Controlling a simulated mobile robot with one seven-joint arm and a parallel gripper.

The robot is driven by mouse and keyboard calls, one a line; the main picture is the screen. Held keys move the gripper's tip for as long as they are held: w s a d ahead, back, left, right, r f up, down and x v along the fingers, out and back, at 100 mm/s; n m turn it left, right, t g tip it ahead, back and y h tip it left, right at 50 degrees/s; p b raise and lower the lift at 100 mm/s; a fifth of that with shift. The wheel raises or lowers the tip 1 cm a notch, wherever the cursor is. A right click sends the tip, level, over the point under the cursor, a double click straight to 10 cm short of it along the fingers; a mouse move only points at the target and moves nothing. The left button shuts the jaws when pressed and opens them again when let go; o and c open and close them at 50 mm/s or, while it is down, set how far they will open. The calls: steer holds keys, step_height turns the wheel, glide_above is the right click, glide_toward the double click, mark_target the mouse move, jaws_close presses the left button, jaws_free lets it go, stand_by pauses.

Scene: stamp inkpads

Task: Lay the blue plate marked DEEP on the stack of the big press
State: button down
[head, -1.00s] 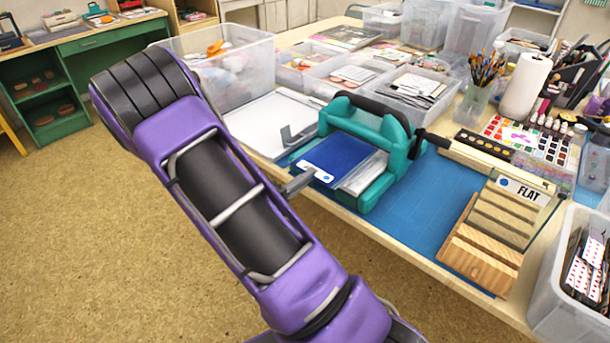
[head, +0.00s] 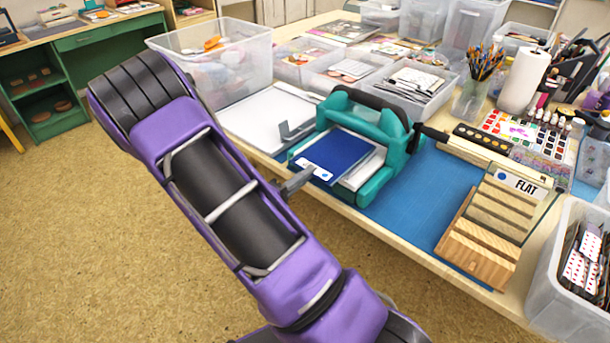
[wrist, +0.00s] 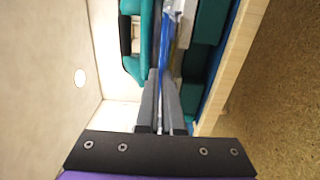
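The blue plate (head: 340,150) has a white label with a blue dot near its front corner; the word on it is too small to read. My gripper (head: 303,180) is shut on its front left edge. In the wrist view the plate (wrist: 166,50) shows edge-on between the fingers of my gripper (wrist: 160,82). The plate is over the bed of the teal press (head: 384,125), in front of its arch. A white stack (head: 362,171) shows just right of and below the plate. Whether plate and stack touch cannot be told.
A white tray (head: 265,120) lies left of the teal press. Clear bins (head: 215,65) crowd the back. The table's front edge runs below my gripper.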

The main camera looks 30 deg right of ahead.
steer(key=shift+f, duration=0.4)
stand_by(0.4)
steer(key=c, duration=1)
jaws_free()
steer(key=shift+v, duration=2.5)
steer(key=v, duration=1.7)
steer(key=shift+s+a, duration=0.15)
steer(key=shift+a, duration=0.05)
